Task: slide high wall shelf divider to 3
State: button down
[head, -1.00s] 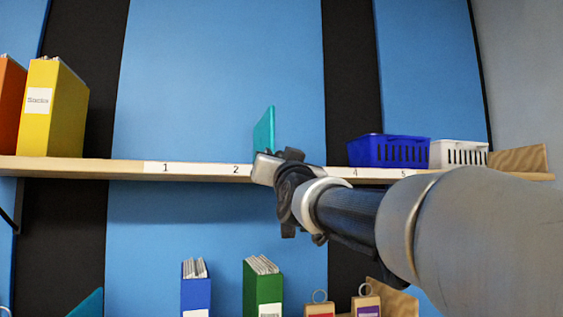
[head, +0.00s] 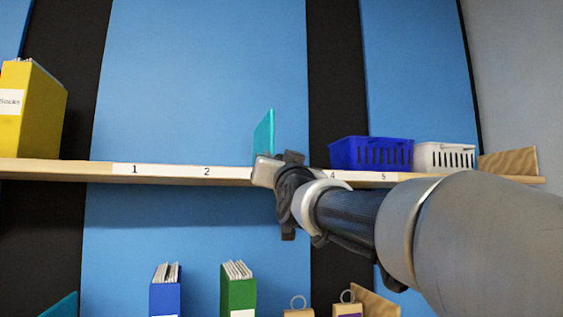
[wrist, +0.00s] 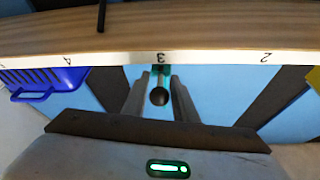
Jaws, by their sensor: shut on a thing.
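The teal divider (head: 264,134) stands upright on the high wall shelf (head: 65,167), between labels 2 (head: 207,171) and 4 (head: 332,176) in the head view. My gripper (head: 262,168) is at the shelf's front edge just below it and hides label 3 there. In the wrist view, which is upside down, label 3 (wrist: 160,57) shows in line with the divider's green lower part (wrist: 162,75). The fingers of my gripper (wrist: 159,80) are shut on this part, with a dark round knob (wrist: 159,97) between them.
A blue basket (head: 370,154) and a white basket (head: 444,157) stand on the shelf to the right. A yellow binder (head: 32,112) stands at the left. The shelf above labels 1 and 2 is clear. Blue and green files (head: 238,290) show below.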

jog(key=c, duration=1.6)
grip_release()
jog(key=shift+o, duration=0.2)
jog(key=b+v, duration=0.3)
jog(key=v, duration=1.4)
jog(key=shift+s+b, duration=0.15)
jog(key=shift+b, duration=0.15)
jog(key=shift+d+f, duration=0.1)
jog(key=shift+f, duration=0.05)
